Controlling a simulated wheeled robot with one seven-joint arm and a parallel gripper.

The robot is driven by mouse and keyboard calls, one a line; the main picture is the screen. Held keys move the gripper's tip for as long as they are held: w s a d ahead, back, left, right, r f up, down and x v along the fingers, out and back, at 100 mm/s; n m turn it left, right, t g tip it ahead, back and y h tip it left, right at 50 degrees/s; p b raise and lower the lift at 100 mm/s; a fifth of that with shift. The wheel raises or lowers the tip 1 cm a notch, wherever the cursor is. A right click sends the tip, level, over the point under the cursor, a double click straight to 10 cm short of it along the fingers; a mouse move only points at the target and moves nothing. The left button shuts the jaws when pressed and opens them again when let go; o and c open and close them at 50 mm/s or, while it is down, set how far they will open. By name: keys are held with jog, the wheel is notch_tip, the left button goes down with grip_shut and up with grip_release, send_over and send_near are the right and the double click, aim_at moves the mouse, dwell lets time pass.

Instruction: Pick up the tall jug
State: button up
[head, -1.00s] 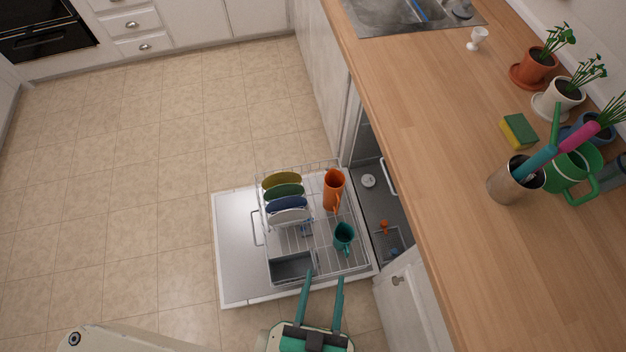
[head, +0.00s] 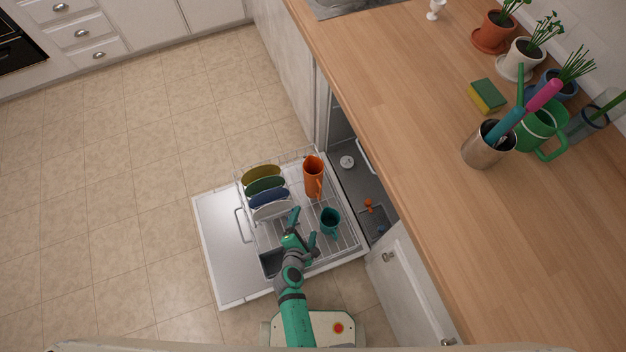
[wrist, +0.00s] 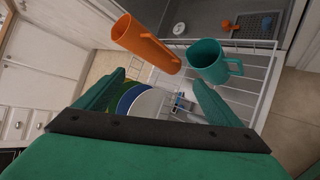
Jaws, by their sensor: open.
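The tall orange jug (head: 313,177) stands in the back right of the pulled-out dishwasher rack (head: 340,248), its handle on the right side. It also shows in the wrist view (wrist: 140,42), beyond my fingers and leaning in the picture. A shorter teal mug (head: 330,222) stands nearer me in the same rack; it also shows in the wrist view (wrist: 206,62). My gripper (head: 303,231) is open and empty over the rack, on the near side of the orange jug and left of the teal mug. In the wrist view my spread fingers (wrist: 158,82) touch neither.
Several coloured plates (head: 268,192) stand left of the jug. The open dishwasher door (head: 220,245) lies below the rack. The wooden counter (head: 410,120) overhangs on the right, with a utensil cup (head: 486,148) and plants. Open tiled floor (head: 120,180) lies left.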

jog(key=w+n+h, duration=0.1)
jog(key=w+n, duration=0.3)
jog(key=w, duration=0.3)
jog(key=n+t+h, duration=0.2)
jog(key=n, duration=0.2)
send_near(310, 175)
jog(key=w+f, duration=0.2)
jog(key=w, duration=0.1)
jog(key=shift+w+d+r+n, duration=0.25)
jog(key=shift+w+d+n, duration=0.05)
jog(key=shift+d, duration=0.3)
jog(key=x, duration=0.5)
jog(key=shift+w+d+f, duration=0.1)
jog(key=shift+w, duration=0.05)
jog(key=shift+x, duration=2.5)
